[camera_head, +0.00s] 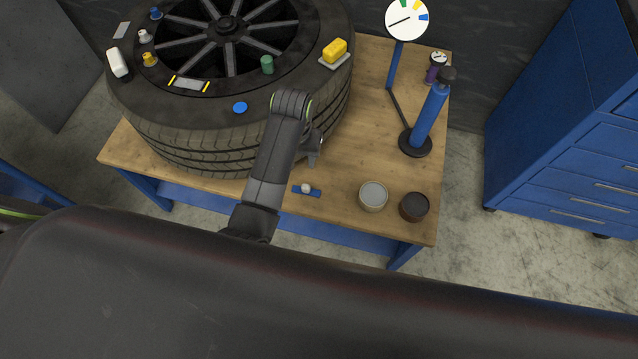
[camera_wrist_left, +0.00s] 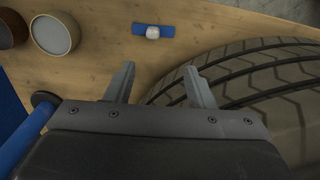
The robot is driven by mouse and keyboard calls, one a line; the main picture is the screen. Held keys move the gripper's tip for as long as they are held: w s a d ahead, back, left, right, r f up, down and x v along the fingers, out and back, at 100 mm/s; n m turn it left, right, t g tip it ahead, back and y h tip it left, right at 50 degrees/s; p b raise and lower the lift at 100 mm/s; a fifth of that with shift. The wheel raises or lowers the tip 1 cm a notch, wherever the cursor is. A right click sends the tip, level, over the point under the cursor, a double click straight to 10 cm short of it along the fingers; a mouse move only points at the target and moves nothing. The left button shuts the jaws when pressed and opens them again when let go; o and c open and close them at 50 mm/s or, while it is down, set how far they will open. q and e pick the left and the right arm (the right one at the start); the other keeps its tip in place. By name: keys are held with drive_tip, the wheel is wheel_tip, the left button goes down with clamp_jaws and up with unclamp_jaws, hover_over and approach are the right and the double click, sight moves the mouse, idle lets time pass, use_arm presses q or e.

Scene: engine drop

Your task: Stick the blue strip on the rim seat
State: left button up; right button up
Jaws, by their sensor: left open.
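The blue strip (camera_head: 314,193) lies flat on the wooden table in front of the tyre, with a small pale knob on its top. It also shows in the left wrist view (camera_wrist_left: 137,28), beyond my fingertips. A grey rectangle between two yellow marks (camera_head: 188,84), which looks like the rim seat, is on the near left of the wheel. My left gripper (camera_head: 315,150) is beside the tyre, above the table and a little behind the strip. In the left wrist view its two fingers (camera_wrist_left: 160,80) are apart and empty. My right gripper is not in view.
The big tyre (camera_head: 215,140) fills the table's left and carries several small caps and a yellow block (camera_head: 335,48). A pale tin (camera_head: 373,195) and a dark tin (camera_head: 414,206) stand right of the strip. A blue pump (camera_head: 428,118) stands behind them.

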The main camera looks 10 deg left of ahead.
use_arm(q)
drive_tip(key=d+r, duration=0.1)
drive_tip(key=r, duration=0.1)
drive_tip(key=b, duration=0.2)
hover_over(306, 185)
drive_tip(key=f, duration=1.1)
drive_tip(key=shift+w+a+f, duration=0.1)
drive_tip(key=shift+w+a, duration=0.05)
drive_tip(key=shift+w, duration=0.1)
drive_tip(key=shift+f+b, duration=0.35)
drive_tip(key=shift+f, duration=0.5)
drive_tip(key=f, duration=0.2)
drive_tip(key=f+b, duration=0.1)
drive_tip(key=shift+s+f, duration=0.2)
drive_tip(key=shift+f, duration=0.55)
